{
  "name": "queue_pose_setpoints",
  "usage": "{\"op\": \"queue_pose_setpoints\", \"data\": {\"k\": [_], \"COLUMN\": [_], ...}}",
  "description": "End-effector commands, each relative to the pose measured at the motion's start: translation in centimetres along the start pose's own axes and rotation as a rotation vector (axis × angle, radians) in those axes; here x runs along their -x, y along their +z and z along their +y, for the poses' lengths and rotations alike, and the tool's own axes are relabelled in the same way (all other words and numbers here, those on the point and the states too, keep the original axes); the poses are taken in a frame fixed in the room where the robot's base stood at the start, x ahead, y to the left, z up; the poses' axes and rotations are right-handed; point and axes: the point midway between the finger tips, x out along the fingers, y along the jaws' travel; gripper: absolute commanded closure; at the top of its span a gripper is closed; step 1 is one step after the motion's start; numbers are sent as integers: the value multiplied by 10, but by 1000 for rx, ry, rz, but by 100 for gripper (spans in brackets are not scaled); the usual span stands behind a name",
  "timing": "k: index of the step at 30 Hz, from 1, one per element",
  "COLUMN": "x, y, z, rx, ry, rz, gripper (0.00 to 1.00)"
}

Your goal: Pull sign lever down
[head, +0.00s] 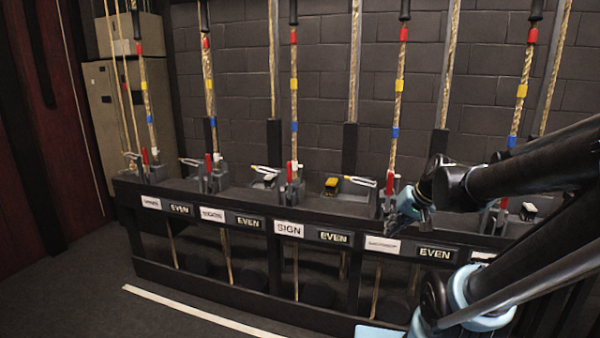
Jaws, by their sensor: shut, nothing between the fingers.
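The SIGN label (289,229) is on the front of the dark rail, beside an EVEN plate (334,238). Just above the label stands the sign lever (289,174), a small red handle standing upright by its rope. My gripper (397,213) is shut and empty, to the right of the sign lever and apart from it. It is in front of the neighbouring red-handled lever and partly hides that lever's base.
The dark rail (130,183) carries several similar rope stations with red levers. Ropes with red, yellow and blue bands (294,90) rise behind it. A yellow-and-black item (332,186) lies on the rail between the sign lever and my gripper. The floor (80,290) at front left is clear.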

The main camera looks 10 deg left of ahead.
Motion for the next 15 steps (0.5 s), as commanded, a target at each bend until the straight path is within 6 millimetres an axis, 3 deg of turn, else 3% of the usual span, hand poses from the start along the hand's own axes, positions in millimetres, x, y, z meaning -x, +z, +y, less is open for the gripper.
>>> {"op": "queue_pose_setpoints", "data": {"k": [3, 15], "x": [-11, -47], "y": [-31, -120], "z": [-30, -123], "rx": [-18, -134], "ry": [-100, -427], "rz": [39, 155], "gripper": [100, 100]}}
